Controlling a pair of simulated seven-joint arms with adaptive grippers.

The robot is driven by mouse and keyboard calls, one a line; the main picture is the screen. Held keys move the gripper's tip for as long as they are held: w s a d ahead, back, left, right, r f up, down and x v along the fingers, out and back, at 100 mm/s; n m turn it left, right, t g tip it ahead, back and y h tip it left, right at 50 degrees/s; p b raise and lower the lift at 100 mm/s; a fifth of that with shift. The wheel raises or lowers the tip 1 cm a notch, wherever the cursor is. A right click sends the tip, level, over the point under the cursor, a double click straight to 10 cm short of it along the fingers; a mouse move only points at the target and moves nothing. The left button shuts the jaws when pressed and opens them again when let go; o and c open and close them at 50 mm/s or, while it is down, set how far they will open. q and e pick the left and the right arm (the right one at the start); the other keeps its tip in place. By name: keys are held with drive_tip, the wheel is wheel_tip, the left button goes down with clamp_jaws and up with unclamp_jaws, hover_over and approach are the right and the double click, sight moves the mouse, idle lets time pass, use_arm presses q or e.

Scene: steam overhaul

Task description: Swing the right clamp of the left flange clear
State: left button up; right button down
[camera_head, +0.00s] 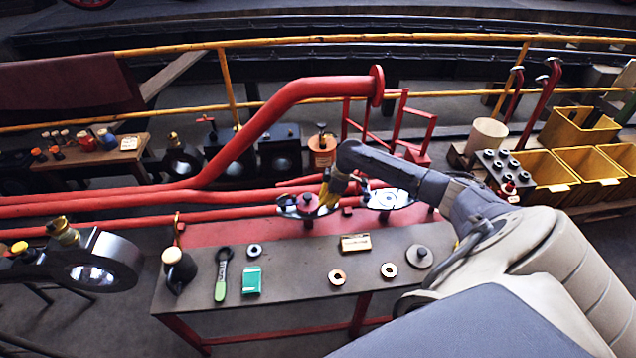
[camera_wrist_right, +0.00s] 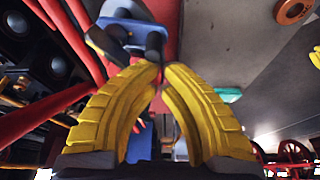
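The left flange (camera_head: 289,211) is a pale round disc with a red piece on it, at the back edge of the bench. My right gripper (camera_head: 328,196), with yellow fingers, reaches in from the right and is at the flange's right side. In the right wrist view, the fingertips (camera_wrist_right: 161,70) are close together, with a narrow gap. A blue-grey part with a dark post (camera_wrist_right: 154,46), perhaps the right clamp, lies right at the tips. I cannot tell whether the fingers grip it. The fingers hide part of the flange. My left gripper is not in view.
The right flange (camera_head: 388,199) is close under my right arm. Red pipes (camera_head: 120,203) run behind the bench (camera_head: 300,268). On it are a black pot (camera_head: 180,268), a green-handled tool (camera_head: 222,278), a green box (camera_head: 251,281), rings and a brass plate (camera_head: 355,242).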

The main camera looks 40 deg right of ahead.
sight(335, 207)
drive_tip(key=shift+s+d, duration=0.1)
drive_tip(key=shift+s, duration=0.05)
idle(0.6)
drive_tip(key=v, duration=1)
drive_tip(key=shift+w+d, duration=0.2)
drive_tip(key=shift+w, duration=0.15)
